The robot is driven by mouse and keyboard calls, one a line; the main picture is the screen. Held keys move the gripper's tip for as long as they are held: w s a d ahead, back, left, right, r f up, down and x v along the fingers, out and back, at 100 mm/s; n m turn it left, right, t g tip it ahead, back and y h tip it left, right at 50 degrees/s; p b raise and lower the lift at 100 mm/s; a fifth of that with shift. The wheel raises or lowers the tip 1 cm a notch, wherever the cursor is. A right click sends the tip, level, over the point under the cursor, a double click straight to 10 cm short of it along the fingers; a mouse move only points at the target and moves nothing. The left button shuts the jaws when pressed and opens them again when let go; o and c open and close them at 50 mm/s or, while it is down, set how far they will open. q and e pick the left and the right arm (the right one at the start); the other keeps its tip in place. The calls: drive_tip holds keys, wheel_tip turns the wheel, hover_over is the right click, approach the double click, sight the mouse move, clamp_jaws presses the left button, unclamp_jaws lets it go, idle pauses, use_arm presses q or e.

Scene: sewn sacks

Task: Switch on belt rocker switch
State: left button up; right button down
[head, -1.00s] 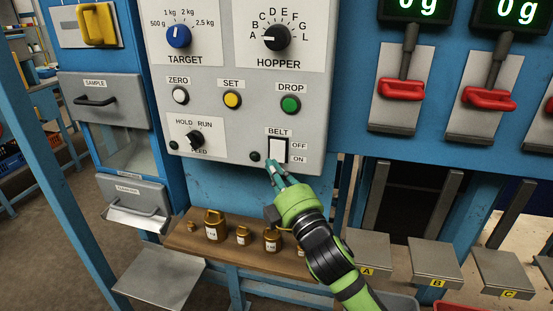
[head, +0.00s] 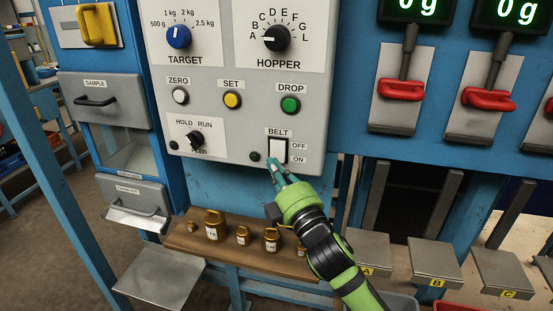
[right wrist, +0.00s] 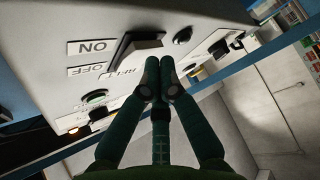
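My left gripper is not in view.
The panel also has a hopper dial (head: 276,38), a drop button (head: 290,105), and a feed knob (head: 195,138). A wooden shelf (head: 240,255) with several brass weights lies below. Red-handled levers (head: 401,90) stand to the right.

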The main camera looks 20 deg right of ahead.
drive_tip(key=shift+w+d, duration=0.2)
drive_tip(key=shift+w, duration=0.1)
idle(0.6)
drive_tip(key=shift+s, duration=0.1)
drive_tip(key=shift+s+a+p, duration=0.3)
drive_tip(key=shift+s+a, duration=0.15)
drive_tip(key=shift+s, duration=0.15)
drive_tip(key=shift+a, duration=0.1)
drive_tip(key=shift+s+a+r+p, duration=0.2)
drive_tip(key=shift+s+a, duration=0.25)
drive_tip(key=shift+s, duration=0.25)
drive_tip(key=shift+s+a+r+p, duration=0.1)
drive_tip(key=shift+s+a+p, duration=0.1)
drive_tip(key=shift+s+a, duration=0.35)
drive_tip(key=shift+s+a+r+p, duration=0.1)
drive_tip(key=shift+s+a+p, duration=0.15)
drive_tip(key=shift+s, duration=0.55)
